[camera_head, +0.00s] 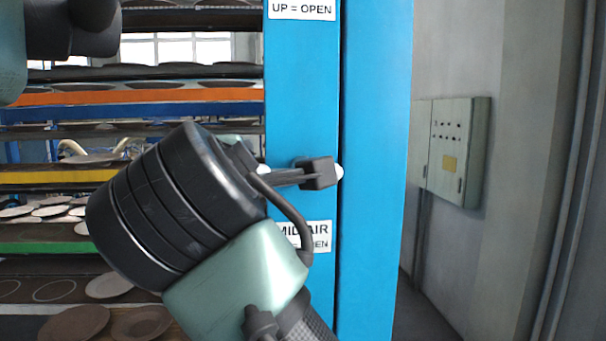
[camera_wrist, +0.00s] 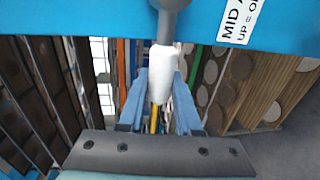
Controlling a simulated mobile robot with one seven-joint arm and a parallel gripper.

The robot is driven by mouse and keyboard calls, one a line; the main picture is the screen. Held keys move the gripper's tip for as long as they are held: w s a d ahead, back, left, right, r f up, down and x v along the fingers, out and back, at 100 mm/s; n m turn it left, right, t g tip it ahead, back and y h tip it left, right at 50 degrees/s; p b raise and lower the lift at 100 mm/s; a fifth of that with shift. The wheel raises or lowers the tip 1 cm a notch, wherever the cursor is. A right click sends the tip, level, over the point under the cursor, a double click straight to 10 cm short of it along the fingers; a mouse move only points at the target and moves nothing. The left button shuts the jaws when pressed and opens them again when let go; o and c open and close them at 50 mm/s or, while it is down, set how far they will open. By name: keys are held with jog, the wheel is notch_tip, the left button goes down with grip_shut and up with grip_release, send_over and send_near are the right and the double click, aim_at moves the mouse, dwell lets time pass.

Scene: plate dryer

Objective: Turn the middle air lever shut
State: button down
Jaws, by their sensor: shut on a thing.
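The middle air lever (camera_head: 318,174) sits on the blue post, just above the label reading MID AIR (camera_head: 318,231). Its dark hub shows in the head view, with a dark arm running roughly level to the left towards my wrist. In the wrist view, the grey shaft (camera_wrist: 169,24) ends in a white grip (camera_wrist: 163,58). My gripper (camera_wrist: 162,82) has its blue fingers on either side of that grip and is shut on it. In the head view my own wrist hides the fingers and most of the grip.
The blue post (camera_head: 374,150) stands right beside the lever. Racks with coloured edges, such as the orange shelf (camera_head: 150,96), hold several plates to the left, behind my arm. A grey control box (camera_head: 455,150) hangs on the wall at right.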

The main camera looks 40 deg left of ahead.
dwell(0.3)
jog(key=c, duration=0.6)
grip_release()
jog(key=shift+d, duration=0.1)
jog(key=p+v, duration=0.2)
jog(key=v, duration=1)
jog(key=shift+s+d, duration=0.25)
jog(key=shift+d, duration=0.1)
